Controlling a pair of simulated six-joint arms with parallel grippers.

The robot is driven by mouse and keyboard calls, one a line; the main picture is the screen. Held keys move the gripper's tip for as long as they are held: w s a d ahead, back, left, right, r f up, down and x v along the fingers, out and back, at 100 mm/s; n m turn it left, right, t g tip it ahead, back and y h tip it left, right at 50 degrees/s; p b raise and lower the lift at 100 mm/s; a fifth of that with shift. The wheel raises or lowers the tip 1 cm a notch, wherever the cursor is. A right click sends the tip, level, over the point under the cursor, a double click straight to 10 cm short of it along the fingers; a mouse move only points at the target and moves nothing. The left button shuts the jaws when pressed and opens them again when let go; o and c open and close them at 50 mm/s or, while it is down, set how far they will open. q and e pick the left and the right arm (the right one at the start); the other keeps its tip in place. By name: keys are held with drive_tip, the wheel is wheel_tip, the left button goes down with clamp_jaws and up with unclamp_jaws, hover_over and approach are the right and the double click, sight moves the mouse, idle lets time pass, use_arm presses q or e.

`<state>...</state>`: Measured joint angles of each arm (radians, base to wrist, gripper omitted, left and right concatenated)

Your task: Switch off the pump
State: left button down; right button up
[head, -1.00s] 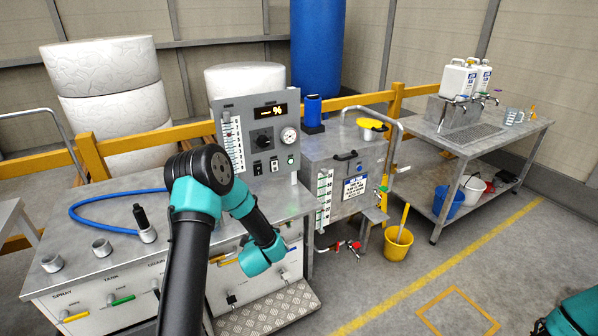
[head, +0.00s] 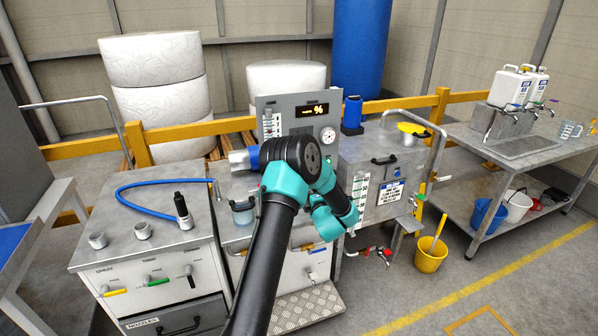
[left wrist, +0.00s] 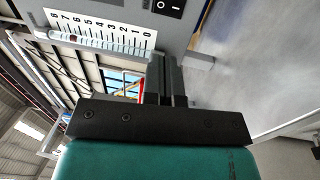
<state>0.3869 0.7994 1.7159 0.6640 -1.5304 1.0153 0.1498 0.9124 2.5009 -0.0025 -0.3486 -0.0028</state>
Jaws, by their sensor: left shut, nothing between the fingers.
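The grey control panel (head: 268,103) stands upright behind the bench, with a lit display (head: 311,111) and a round gauge (head: 328,135). My left arm covers its lower part in the head view, including the rocker switches. The left wrist view shows one black rocker switch (left wrist: 168,7) with white marks at the top edge, partly cut off. I cannot read a label for it. My left gripper (left wrist: 166,62) is shut and empty, its fingertips below the switch in that picture and seemingly apart from it. In the head view the left fingers are hidden. My right gripper is not in view.
A numbered scale (left wrist: 102,30) is beside the switch in the wrist view. A blue hose (head: 140,190) and a black-topped nozzle (head: 183,212) are on the bench left of my arm. A grey tank (head: 380,205) stands right, with a yellow bucket (head: 431,255) on the floor.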

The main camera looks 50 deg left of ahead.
use_arm(q)
drive_tip(key=x, duration=1.4)
drive_tip(key=shift+w+d, duration=0.1)
